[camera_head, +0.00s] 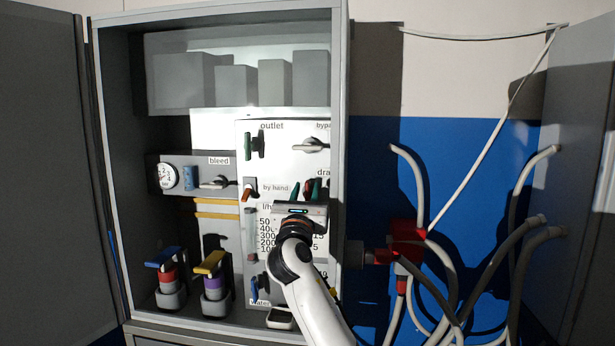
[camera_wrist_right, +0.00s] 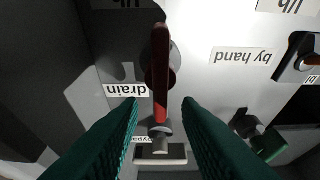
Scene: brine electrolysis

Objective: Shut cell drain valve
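The drain valve has a long red lever (camera_wrist_right: 161,82) on a dark round hub, beside the "drain" label (camera_wrist_right: 126,90) in the right wrist view. The lever stands lengthwise in that picture. My right gripper (camera_wrist_right: 160,108) is open. Its green-padded fingertips lie on either side of the lever's lower part, with a gap visible on both sides. In the head view the right gripper (camera_head: 304,187) is at the right part of the white panel, just below the "drain" label (camera_head: 323,172), and hides much of the valve. My left gripper is in neither view.
The "by hand" valve (camera_head: 249,190) has an orange lever, left of the gripper. The outlet valve (camera_head: 255,144) and bypass valve (camera_head: 312,145) sit above. The cabinet's right wall (camera_head: 341,150) stands close to the gripper. Hoses (camera_head: 450,270) hang outside on the right.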

